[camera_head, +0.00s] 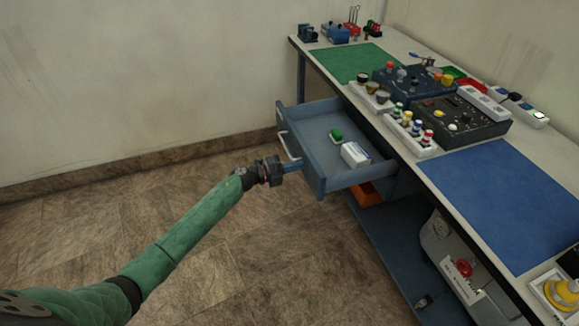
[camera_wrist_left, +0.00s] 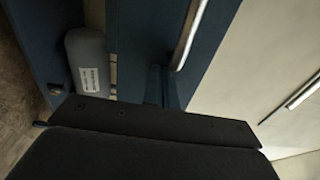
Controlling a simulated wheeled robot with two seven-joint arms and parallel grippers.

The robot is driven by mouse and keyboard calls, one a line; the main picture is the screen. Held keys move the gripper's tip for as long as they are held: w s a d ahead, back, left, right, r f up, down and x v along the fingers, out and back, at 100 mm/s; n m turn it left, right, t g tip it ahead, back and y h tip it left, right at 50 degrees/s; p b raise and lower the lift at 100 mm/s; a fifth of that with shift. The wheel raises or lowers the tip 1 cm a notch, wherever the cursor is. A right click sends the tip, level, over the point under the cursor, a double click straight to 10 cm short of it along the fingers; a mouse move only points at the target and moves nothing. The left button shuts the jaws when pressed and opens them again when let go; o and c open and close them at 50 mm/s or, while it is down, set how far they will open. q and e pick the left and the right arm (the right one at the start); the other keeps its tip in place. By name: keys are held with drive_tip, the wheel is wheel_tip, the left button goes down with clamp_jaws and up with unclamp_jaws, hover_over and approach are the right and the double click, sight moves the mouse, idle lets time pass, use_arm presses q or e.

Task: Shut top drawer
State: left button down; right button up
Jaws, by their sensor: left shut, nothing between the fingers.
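The top drawer (camera_head: 340,118) is blue-grey and stands pulled out far from under the workbench. Its front carries a pale metal bar handle (camera_head: 288,147). A green item (camera_head: 336,134) and a white box (camera_head: 355,154) lie inside it. My left gripper (camera_head: 290,168) is shut and empty, with its fingertips at the drawer front just below the handle. I cannot tell whether they touch it. In the left wrist view the handle (camera_wrist_left: 189,35) runs close beside the blue fingertips (camera_wrist_left: 160,88). My right gripper is not in view.
The workbench (camera_head: 407,148) carries a green mat (camera_head: 345,63), a blue mat (camera_head: 505,200) and control boxes (camera_head: 455,120). The tiled floor left of the drawer is clear.

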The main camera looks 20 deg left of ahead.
sight(325, 167)
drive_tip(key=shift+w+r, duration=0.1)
use_arm(q)
drive_tip(key=shift+w+d, duration=0.1)
drive_tip(key=shift+d, duration=0.05)
